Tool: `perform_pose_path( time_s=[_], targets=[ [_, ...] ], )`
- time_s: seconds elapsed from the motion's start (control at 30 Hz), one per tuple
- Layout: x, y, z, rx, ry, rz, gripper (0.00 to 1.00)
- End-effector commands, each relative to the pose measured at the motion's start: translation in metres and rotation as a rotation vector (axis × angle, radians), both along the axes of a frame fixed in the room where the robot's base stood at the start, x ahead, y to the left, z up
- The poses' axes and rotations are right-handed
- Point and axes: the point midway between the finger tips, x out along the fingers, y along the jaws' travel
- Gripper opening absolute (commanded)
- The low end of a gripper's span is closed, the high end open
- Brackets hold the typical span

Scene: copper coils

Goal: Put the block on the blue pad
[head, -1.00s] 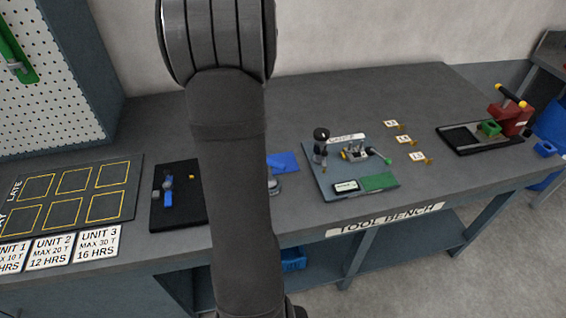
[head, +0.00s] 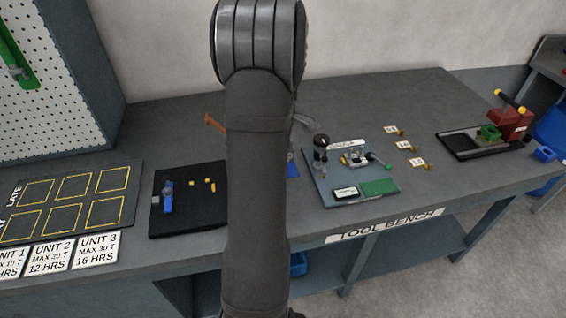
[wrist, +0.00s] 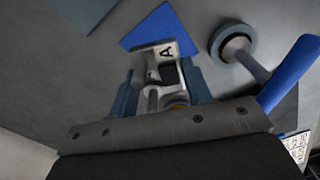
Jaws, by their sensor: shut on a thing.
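I cannot tell how high the block is above the bench. In the head view a small part of the blue pad (head: 293,169) shows to the right of my arm. My arm hides the gripper and the block there.
A round-headed grey part (wrist: 234,42) stands right of the pad in the wrist view, near a blue bar (wrist: 290,74). In the head view, a fixture plate (head: 325,193) is right of the pad. A black tray (head: 190,225) with blue and yellow pieces is left of my arm.

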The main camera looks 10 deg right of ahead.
Motion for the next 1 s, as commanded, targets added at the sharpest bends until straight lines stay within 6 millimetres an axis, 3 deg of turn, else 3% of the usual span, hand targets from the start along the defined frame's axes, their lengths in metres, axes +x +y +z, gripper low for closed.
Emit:
perform_pose_path(
  time_s=[0.47, 0.83, 0.87, 0.97, 1.0],
  targets=[
    [0.0, 0.0, -0.052, 0.0, 0.001, -0.001, 0.09],
    [0.001, 0.0, -0.056, -0.001, -0.002, -0.001, 0.09],
    [0.0, 0.0, -0.057, 0.0, -0.001, -0.001, 0.47],
    [0.0, 0.0, -0.056, 0.0, -0.001, -0.001, 0.67],
    [0.0, 0.0, -0.056, 0.0, -0.001, -0.001, 0.67]
  ],
)
